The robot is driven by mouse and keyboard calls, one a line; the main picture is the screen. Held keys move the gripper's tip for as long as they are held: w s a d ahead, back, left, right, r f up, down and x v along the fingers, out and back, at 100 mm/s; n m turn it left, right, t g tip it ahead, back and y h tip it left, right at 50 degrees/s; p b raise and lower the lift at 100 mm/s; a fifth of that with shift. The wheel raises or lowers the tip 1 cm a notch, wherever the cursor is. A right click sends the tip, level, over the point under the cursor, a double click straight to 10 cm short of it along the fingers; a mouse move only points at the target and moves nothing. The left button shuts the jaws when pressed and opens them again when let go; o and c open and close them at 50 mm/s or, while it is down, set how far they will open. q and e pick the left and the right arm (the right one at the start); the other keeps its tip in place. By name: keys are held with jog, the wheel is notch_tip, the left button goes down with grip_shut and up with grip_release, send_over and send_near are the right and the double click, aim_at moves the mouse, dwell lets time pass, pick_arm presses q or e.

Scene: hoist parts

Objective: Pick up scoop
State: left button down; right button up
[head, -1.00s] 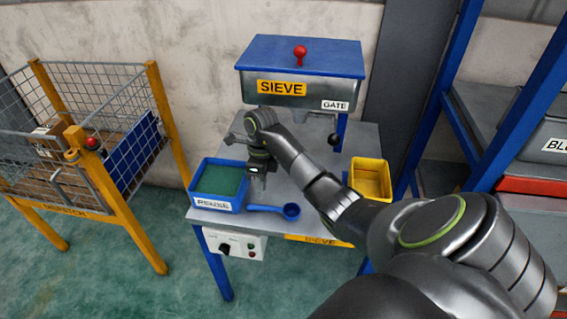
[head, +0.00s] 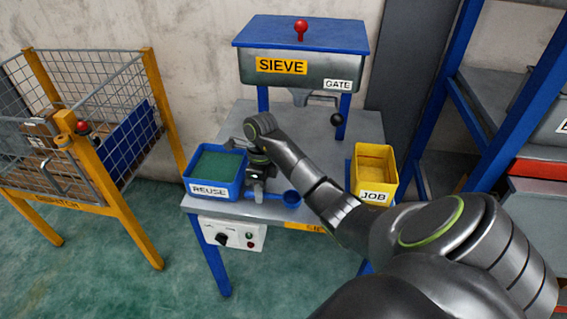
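The blue scoop (head: 291,197) lies on the grey sieve table (head: 360,124), its round bowl at the right and its handle running left. My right gripper (head: 258,197) points down at the handle, just right of the blue REUSE bin. It covers part of the handle. The fingers are small and dark here, so I cannot tell whether they are apart or closed on the handle. My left gripper is not in view.
The blue REUSE bin (head: 240,184) with green contents stands close left of my gripper. A yellow JOB bin (head: 375,191) stands at the right of the table. The sieve box (head: 345,70) stands behind. A yellow-posted mesh cage (head: 157,115) is at left, a blue rack (head: 500,150) at right.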

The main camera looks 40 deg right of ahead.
jog(key=shift+c, duration=0.2)
grip_shut()
notch_tip(320, 180, up, 9)
jog(key=p, duration=0.8)
jog(key=shift+f, duration=0.2)
jog(key=shift+r+p, duration=0.75)
jog(key=shift+p, duration=0.25)
jog(key=shift+c, duration=0.8)
grip_release()
grip_shut()
